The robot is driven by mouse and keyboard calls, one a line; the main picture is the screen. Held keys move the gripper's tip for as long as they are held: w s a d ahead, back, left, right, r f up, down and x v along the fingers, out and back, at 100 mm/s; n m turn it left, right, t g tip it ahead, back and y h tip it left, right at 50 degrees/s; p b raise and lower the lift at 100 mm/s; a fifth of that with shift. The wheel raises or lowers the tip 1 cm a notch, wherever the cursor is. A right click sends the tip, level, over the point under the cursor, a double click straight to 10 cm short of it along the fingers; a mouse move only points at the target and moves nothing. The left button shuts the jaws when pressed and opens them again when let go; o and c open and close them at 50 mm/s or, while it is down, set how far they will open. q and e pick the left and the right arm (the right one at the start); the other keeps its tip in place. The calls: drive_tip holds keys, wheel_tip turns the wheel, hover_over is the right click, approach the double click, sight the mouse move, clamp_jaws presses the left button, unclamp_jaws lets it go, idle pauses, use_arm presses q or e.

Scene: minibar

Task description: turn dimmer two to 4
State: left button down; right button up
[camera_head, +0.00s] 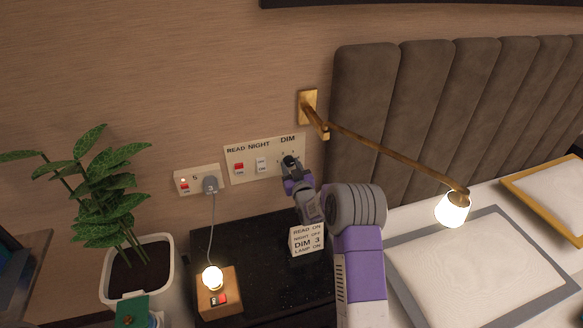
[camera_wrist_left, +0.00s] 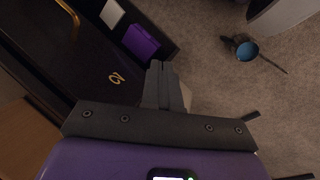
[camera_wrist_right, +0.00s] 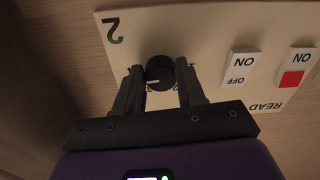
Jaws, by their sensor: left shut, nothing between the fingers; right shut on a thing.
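A cream switch panel (camera_head: 265,157) on the wall reads READ, NIGHT and DIM. Its black dimmer knob (camera_head: 290,161) sits under DIM. My right gripper (camera_head: 293,172) is shut on this knob. In the right wrist view the knob (camera_wrist_right: 160,68) is between the fingers, with a pale pointer mark, and the panel carries a large "2". The scale position cannot be read clearly. My left gripper (camera_wrist_left: 163,84) is shut and empty above the floor, beside a dark cabinet marked 2.
A card (camera_head: 307,240) reading DIM 3 stands on the black bedside top below the panel. A brass lamp arm (camera_head: 390,154) extends right. A second plate (camera_head: 201,181) with a plug, a small lit bulb (camera_head: 212,278) and a potted plant (camera_head: 110,200) are left.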

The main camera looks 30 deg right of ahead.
drive_tip(key=shift+m, duration=0.6)
drive_tip(key=o, duration=1)
drive_tip(key=shift+s, duration=0.15)
drive_tip(key=p+v, duration=0.1)
drive_tip(key=v, duration=0.6)
drive_tip(key=shift+s+a+p, duration=0.1)
drive_tip(key=shift+s+p, duration=0.05)
drive_tip(key=shift+p, duration=0.15)
